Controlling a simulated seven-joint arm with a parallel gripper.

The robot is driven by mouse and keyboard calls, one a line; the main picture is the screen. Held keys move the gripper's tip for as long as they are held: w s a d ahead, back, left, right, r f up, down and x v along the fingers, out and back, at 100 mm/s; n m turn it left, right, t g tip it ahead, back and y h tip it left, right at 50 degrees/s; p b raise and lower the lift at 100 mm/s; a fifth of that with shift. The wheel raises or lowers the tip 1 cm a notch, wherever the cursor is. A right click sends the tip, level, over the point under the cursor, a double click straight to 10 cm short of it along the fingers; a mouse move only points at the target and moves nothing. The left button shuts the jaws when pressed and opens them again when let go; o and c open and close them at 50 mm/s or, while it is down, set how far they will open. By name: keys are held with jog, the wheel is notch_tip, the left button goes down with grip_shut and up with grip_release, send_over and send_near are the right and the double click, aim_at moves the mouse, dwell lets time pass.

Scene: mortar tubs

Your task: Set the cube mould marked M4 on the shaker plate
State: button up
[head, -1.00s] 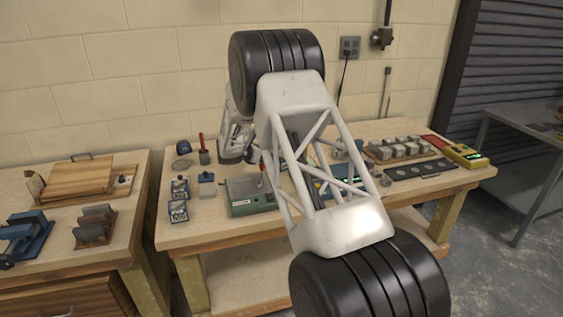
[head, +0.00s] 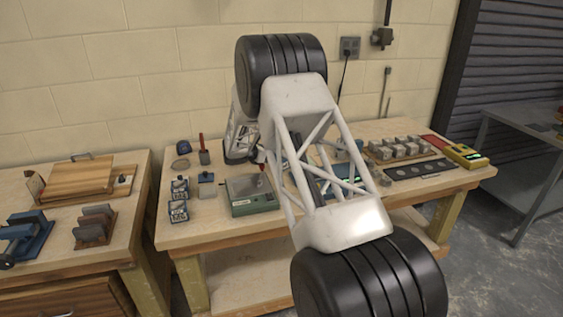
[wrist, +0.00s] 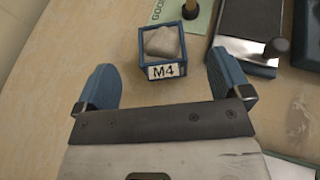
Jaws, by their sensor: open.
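The cube mould marked M4 (wrist: 162,46) is a small blue box with grey fill and a white label, upright on the wooden bench in the wrist view. My gripper (wrist: 160,80) is open, its two blue fingers on either side of the mould's line. The mould lies just beyond the fingertips, with nothing held. I cannot make out M4 in the head view, where my arm hides part of the bench. A green machine with a grey top (head: 249,187) stands there left of my arm; it may be the shaker plate, but I cannot tell for sure.
Several small blue moulds, one here (head: 179,211), stand left of the green machine. In the wrist view a green card (wrist: 200,12) and a dark device with a pale plate (wrist: 246,30) lie close beyond the right finger. A rack of grey cubes (head: 397,149) is at right.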

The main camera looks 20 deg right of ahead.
jog(key=shift+x, duration=2.55)
jog(key=shift+c, duration=0.3)
jog(key=c, duration=1.3)
jog(key=shift+o, duration=0.2)
jog(key=shift+r, duration=0.2)
notch_tip(320, 180, up, 10)
jog(key=shift+f, duration=0.15)
